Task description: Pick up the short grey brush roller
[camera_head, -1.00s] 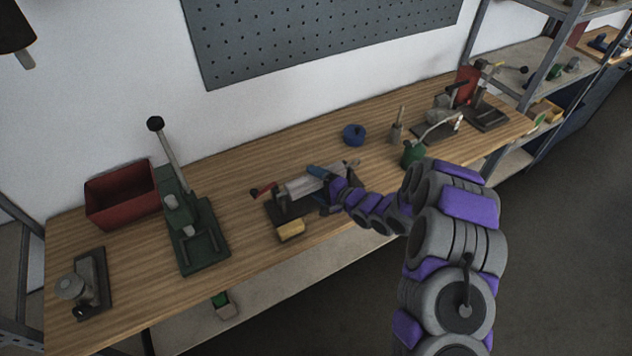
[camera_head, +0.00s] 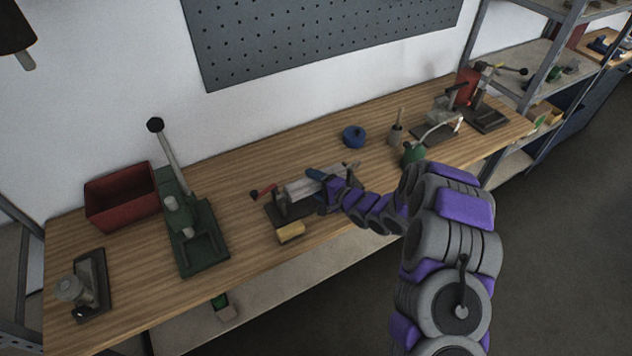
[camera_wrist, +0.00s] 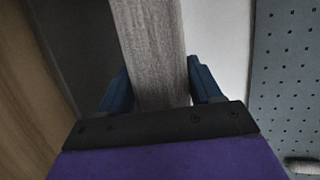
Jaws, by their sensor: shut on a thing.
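The short grey brush roller (camera_head: 301,188) is in the dark stand in the middle of the workbench, seen in the head view. In the wrist view the grey roller (camera_wrist: 150,50) runs up the picture between the two blue fingers of my gripper (camera_wrist: 160,88). The gripper is shut on it, one finger at each side. In the head view my gripper (camera_head: 322,179) is at the right end of the roller. I cannot tell whether the roller rests on its stand or is slightly clear of it.
A yellow block (camera_head: 291,233) lies in front of the stand. A green lever press (camera_head: 203,245) and a red bin (camera_head: 121,198) are to the left. A blue round pot (camera_head: 353,136) and a green can (camera_head: 413,153) are to the right. The wooden bench (camera_head: 245,180) is clear behind the stand.

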